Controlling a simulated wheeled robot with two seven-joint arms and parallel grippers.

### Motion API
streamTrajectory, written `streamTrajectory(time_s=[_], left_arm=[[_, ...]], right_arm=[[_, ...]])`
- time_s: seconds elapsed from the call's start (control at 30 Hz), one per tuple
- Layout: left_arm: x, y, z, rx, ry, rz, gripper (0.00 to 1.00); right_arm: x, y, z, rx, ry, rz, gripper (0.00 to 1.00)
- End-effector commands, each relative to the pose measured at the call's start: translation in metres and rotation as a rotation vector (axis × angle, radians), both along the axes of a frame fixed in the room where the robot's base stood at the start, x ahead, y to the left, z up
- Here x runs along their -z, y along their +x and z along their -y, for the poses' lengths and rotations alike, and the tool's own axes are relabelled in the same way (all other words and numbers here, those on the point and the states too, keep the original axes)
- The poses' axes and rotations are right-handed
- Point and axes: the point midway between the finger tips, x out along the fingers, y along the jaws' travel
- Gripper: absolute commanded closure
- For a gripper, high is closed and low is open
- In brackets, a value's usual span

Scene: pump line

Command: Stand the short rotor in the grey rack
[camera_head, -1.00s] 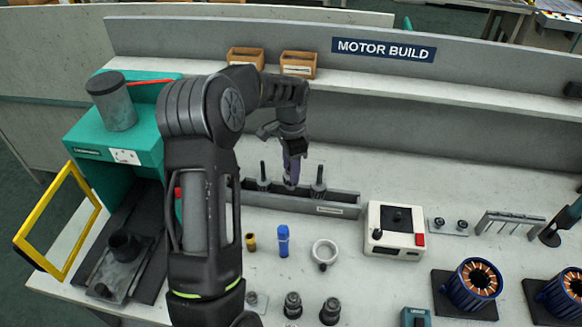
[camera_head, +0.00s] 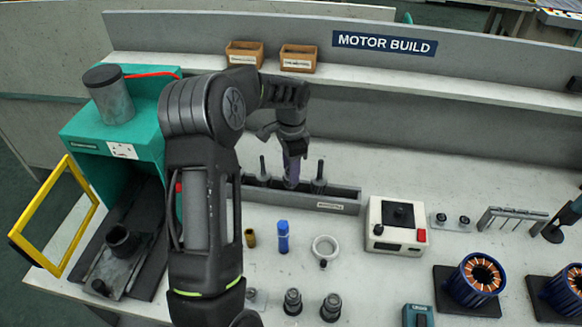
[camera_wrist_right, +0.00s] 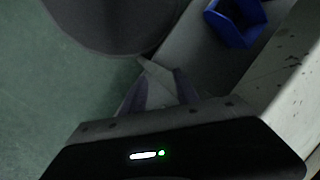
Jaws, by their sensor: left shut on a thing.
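The grey rack (camera_head: 338,207) is a long trough on the bench in the head view. Two dark rotors with upright shafts stand in it, one on the left (camera_head: 263,172) and one on the right (camera_head: 319,178). My left gripper (camera_head: 292,178) points down between these two, its purple fingers low at the rack. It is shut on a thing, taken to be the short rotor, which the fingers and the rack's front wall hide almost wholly. My right gripper (camera_wrist_right: 160,88) shows in the right wrist view, its fingers apart and no rotor seen between them.
In front of the rack stand a brass piece (camera_head: 250,238), a blue cylinder (camera_head: 283,237) and a pale ring (camera_head: 324,247). A white box (camera_head: 396,227) with a red button is to the right. A teal machine (camera_head: 120,150) stands left. A blue bin (camera_wrist_right: 236,22) shows in the wrist view.

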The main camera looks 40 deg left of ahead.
Motion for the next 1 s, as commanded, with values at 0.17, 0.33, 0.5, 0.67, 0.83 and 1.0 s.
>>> streamTrajectory(time_s=[0.17, 0.33, 0.5, 0.67, 0.83, 1.0], left_arm=[[0.005, 0.001, 0.000, 0.000, 0.000, 0.001, 1.00], [0.010, 0.000, 0.000, 0.000, 0.000, 0.001, 1.00], [0.015, 0.000, 0.000, 0.000, 0.000, 0.001, 1.00], [0.015, 0.000, 0.000, 0.000, 0.000, 0.001, 1.00], [0.015, 0.000, 0.000, 0.000, 0.000, 0.001, 0.47], [0.015, 0.000, 0.000, 0.000, 0.000, 0.000, 0.34]], right_arm=[[0.005, 0.000, 0.000, 0.000, 0.000, 0.000, 0.64], [0.008, 0.000, 0.000, 0.000, 0.000, 0.000, 0.64], [0.011, 0.000, 0.000, 0.000, 0.000, 0.000, 0.64], [0.011, 0.000, 0.000, 0.000, 0.000, 0.000, 0.64], [0.011, 0.000, 0.000, 0.000, 0.000, 0.000, 0.64], [0.011, 0.000, 0.000, 0.000, 0.000, 0.000, 0.64]])
